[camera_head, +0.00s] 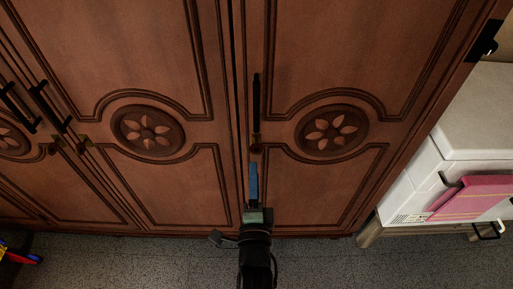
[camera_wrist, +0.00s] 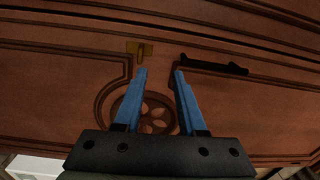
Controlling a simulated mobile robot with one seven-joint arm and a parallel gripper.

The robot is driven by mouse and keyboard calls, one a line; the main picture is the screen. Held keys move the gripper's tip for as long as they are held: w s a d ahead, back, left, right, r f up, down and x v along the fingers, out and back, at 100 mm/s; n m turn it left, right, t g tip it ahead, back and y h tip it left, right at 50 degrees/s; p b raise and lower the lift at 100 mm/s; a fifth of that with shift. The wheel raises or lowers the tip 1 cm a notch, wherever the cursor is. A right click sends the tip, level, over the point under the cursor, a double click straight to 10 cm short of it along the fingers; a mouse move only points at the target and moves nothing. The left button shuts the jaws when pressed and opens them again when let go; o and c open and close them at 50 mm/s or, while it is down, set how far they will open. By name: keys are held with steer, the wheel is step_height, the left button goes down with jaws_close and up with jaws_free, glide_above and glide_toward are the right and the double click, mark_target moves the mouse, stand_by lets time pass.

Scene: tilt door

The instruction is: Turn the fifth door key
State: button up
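The wooden cabinet has a right-hand door (camera_head: 318,190) with a small brass key and lock plate (camera_head: 256,146) near its left edge, just below a dark vertical handle (camera_head: 256,97). My gripper (camera_head: 253,166) is in front of this door, just below the key in the head view. In the wrist view its two blue fingers (camera_wrist: 160,74) are open with nothing between them. The brass key and plate (camera_wrist: 140,48) lie beyond the left fingertip. The handle (camera_wrist: 213,66) is beyond the right one. The key's exact angle is too small to tell.
Two more brass keys show at the left doors, one at the left (camera_head: 53,147) and one beside it (camera_head: 84,142), below dark handles (camera_head: 48,105). A white cabinet (camera_head: 435,180) with a pink cloth (camera_head: 475,197) stands at the right. The grey floor (camera_head: 330,262) in front is mostly clear.

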mark_target(256, 148)
steer(key=shift+m, duration=0.5)
steer(key=shift+w+d+f+b, duration=0.1)
steer(key=shift+w+f+b, duration=0.45)
steer(key=shift+w+b, duration=1.45)
steer(key=shift+w+d+f+b, duration=0.1)
steer(key=shift+w+f+b, duration=0.4)
steer(key=shift+w+b, duration=1.45)
steer(key=shift+w+d+f+b, duration=0.1)
steer(key=shift+w+f+b, duration=0.45)
steer(key=shift+w+b, duration=1.45)
steer(key=shift+s, duration=0.15)
jaws_close()
